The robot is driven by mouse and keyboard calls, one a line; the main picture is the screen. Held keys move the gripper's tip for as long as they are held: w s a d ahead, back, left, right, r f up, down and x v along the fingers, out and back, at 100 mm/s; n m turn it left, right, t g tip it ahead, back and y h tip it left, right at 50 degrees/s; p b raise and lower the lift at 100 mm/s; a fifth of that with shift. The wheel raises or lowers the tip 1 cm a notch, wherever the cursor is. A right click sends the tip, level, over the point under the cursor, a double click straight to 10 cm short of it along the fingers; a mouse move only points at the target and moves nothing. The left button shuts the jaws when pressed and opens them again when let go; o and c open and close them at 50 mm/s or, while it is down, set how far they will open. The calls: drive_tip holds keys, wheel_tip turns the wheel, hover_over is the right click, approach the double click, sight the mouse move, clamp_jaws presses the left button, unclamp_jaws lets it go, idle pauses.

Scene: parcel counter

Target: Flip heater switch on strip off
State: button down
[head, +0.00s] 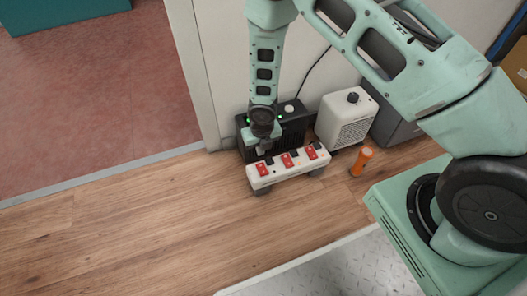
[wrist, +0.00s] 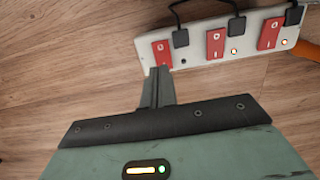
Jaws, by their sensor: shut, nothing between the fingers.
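The white power strip (head: 290,174) stands on the wood floor with three red rocker switches in a row. In the wrist view the strip (wrist: 200,58) shows its left switch (wrist: 162,54), middle switch (wrist: 215,43) and right switch (wrist: 269,34). Small lights glow beside the middle and right switches; the spot by the left one looks dark. My gripper (wrist: 157,72) is shut and empty, its tips at the lower edge of the left switch; contact is unclear. A white heater-like box (head: 345,120) with a dark knob stands behind the strip. Which switch feeds it is unclear.
A black plug (wrist: 180,38) and others sit along the strip's back edge with cords. A black box (head: 292,128) with green lights stands behind the strip. An orange cylinder (head: 362,161) stands to its right. The floor at front left is clear.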

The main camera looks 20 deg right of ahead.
wheel_tip(320, 180, up, 6)
drive_tip(key=p, duration=0.2)
drive_tip(key=shift+w, duration=0.35)
drive_tip(key=shift+r, duration=0.1)
